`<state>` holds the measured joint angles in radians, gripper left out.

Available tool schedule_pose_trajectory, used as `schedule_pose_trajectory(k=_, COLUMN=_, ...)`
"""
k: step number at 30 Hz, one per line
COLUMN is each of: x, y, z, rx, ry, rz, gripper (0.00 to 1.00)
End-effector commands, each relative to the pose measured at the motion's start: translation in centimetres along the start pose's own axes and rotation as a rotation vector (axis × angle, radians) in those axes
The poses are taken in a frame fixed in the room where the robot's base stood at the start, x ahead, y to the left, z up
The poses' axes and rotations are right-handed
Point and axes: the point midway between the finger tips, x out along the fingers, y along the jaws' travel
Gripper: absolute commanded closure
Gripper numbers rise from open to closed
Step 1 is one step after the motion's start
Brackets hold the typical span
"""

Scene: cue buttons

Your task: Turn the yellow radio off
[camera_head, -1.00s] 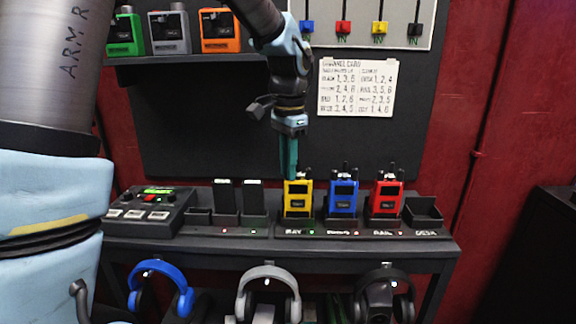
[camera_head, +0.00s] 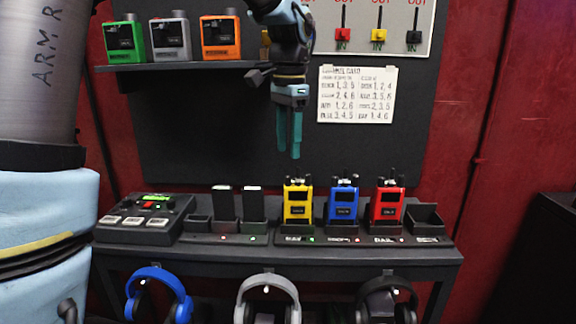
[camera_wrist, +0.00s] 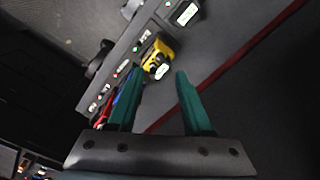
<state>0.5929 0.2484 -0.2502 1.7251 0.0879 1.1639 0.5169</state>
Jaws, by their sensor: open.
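The yellow radio (camera_head: 298,202) stands upright in a charging dock on the bench, left of the blue radio (camera_head: 343,202) and the red radio (camera_head: 387,203). My gripper (camera_head: 289,156) points down, empty, above and slightly left of the yellow radio, with a clear gap to it. In the wrist view the yellow radio (camera_wrist: 157,57) shows beyond the two green fingers (camera_wrist: 160,85), which are spread apart. Its knobs are too small to read there.
The dark bench (camera_head: 280,256) also holds a control box (camera_head: 146,220) with white buttons and an empty dock slot at right. Headphones hang below. A shelf (camera_head: 185,65) with green, grey and orange devices and a paper card (camera_head: 356,94) are behind.

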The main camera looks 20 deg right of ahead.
Motion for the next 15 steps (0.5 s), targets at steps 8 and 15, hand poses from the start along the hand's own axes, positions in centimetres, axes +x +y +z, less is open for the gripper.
schedule_pose_trajectory(k=8, x=-3.4, y=0.0, z=0.0, rx=0.000, ry=0.000, rz=-0.001, gripper=0.50)
schedule_pose_trajectory(k=15, x=-3.9, y=0.0, z=0.0, rx=0.000, ry=0.000, rz=0.000, gripper=0.50)
